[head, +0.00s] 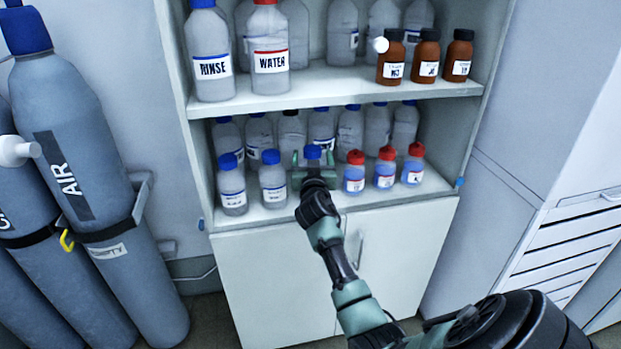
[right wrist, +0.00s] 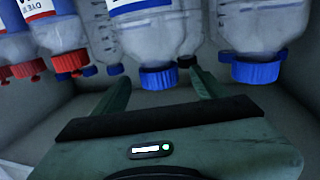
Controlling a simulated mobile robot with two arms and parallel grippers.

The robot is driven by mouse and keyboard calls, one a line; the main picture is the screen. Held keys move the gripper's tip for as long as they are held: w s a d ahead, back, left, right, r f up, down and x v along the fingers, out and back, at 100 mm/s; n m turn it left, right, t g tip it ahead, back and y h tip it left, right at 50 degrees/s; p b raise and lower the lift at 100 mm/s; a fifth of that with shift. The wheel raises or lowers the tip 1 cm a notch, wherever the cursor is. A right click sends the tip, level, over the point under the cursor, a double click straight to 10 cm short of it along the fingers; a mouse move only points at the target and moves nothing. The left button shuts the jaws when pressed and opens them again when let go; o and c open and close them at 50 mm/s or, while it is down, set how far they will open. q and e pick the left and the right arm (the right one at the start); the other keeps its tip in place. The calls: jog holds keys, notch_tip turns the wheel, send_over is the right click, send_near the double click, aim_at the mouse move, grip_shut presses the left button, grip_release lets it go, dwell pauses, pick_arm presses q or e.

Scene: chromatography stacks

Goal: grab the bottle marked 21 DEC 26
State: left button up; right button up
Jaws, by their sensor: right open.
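The lower shelf's front row has blue-capped bottles at left (head: 232,187) and beside it (head: 273,180), and a third blue-capped bottle (head: 313,152) at my right gripper. Red-capped bottles (head: 355,174) stand to the right. Their labels are too small to read, so I cannot tell which is marked 21 DEC 26. My right gripper (head: 313,160) is open, with its fingers either side of the third bottle's cap. In the right wrist view, upside down, that blue cap (right wrist: 158,78) shows between the fingers (right wrist: 158,92); its label is cut off. My left gripper is out of view.
More bottles (head: 351,130) stand behind on the lower shelf. The upper shelf (head: 330,85) holds RINSE (head: 212,50) and WATER (head: 269,48) bottles and brown bottles (head: 392,58). Gas cylinders (head: 70,120) stand at left. Neighbouring bottles flank the gripper closely.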

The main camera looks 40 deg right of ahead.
jog(key=shift+f+x, duration=0.2)
jog(key=shift+x, duration=1.55)
grip_shut()
jog(key=shift+r, duration=0.2)
jog(key=shift+r, duration=0.1)
